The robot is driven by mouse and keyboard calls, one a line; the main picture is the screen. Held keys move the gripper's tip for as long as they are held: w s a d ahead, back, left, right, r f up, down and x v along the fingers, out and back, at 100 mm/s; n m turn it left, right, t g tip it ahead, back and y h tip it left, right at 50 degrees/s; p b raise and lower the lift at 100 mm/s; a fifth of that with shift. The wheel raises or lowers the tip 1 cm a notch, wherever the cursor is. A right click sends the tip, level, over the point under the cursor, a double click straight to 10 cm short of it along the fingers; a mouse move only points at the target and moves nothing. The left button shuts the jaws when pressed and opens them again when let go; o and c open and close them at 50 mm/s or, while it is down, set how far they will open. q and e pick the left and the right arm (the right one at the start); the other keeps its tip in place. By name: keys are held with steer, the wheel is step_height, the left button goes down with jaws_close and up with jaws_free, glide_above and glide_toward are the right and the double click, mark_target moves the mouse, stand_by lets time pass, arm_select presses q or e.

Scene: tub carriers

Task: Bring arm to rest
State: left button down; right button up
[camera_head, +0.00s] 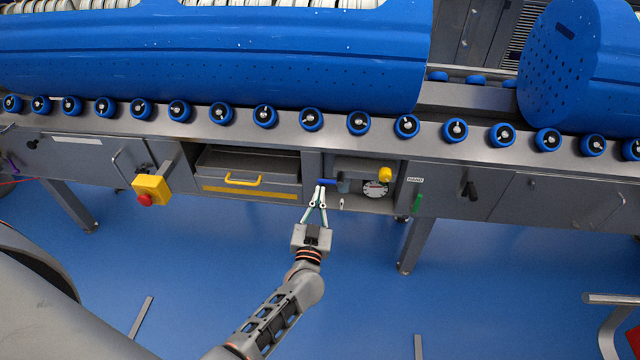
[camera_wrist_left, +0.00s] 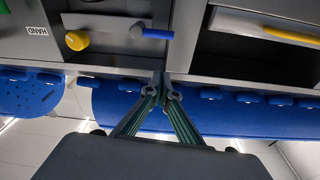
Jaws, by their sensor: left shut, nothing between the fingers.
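My left gripper (camera_head: 320,190) shows in the head view with its arm reaching up from the bottom. Its fingers are shut, with nothing between them. Its fingertips are in front of the conveyor's front panel, between the drawer with the yellow handle (camera_head: 243,181) and a blue lever (camera_head: 328,182). The left wrist view also shows the closed gripper (camera_wrist_left: 165,80), with the blue lever (camera_wrist_left: 157,33) above it and to the left. I cannot tell whether the fingertips touch the panel. My right gripper is not in view.
Big blue tubs (camera_head: 220,55) lie on the roller conveyor (camera_head: 400,128). The blue floor (camera_head: 190,265) below is mostly clear.

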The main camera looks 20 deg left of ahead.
arm_select(q)
steer(key=shift+s+d, duration=0.15)
steer(key=shift+s, duration=0.3)
steer(key=s+d+f+m+g+h+p, duration=0.1)
steer(key=s+m+g+h+p, duration=0.1)
steer(key=s, duration=0.9)
steer(key=s+d+f+m+g+h+p, duration=0.1)
steer(key=s+d+m+g+h+p, duration=0.1)
steer(key=s, duration=0.9)
steer(key=s+d+f+m+g+h+p, duration=0.1)
steer(key=s+d+m+g+h+p, duration=0.1)
steer(key=s, duration=0.8)
steer(key=g+h+p, duration=0.1)
steer(key=g+p, duration=0.1)
steer(key=shift+s+g+h, duration=0.3)
steer(key=shift+s, duration=0.1)
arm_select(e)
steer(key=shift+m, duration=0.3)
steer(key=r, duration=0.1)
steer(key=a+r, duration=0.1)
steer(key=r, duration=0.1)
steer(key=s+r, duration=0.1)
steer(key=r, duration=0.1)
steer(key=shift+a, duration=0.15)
arm_select(q)
steer(key=shift+d+f, duration=0.1)
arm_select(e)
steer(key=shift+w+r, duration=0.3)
